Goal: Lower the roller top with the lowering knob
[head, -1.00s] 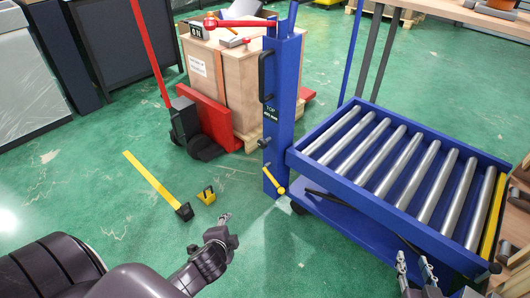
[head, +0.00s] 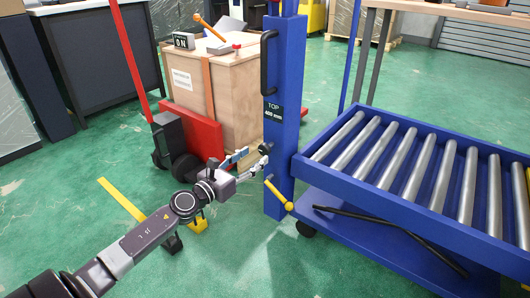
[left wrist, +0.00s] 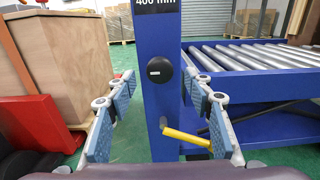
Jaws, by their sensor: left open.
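The roller top (head: 405,165) is a blue frame with several steel rollers, joined to a blue column (head: 287,120) with a "TOP 400 mm" label. A round black knob on the column face shows in the left wrist view (left wrist: 159,69); in the head view it (head: 265,148) is partly hidden by my fingers. A yellow crank handle (head: 279,194) sticks out below it and also shows in the left wrist view (left wrist: 187,137). My left gripper (head: 253,160) is open in front of the knob. In the left wrist view its fingers (left wrist: 158,88) stand either side of the knob, apart from it.
A wooden crate (head: 215,95) on a red pallet truck (head: 190,135) stands left of the column. A yellow floor strip (head: 121,199) and a small yellow item (head: 198,225) lie under my left arm. A black bar (head: 390,235) lies on the cart's lower deck.

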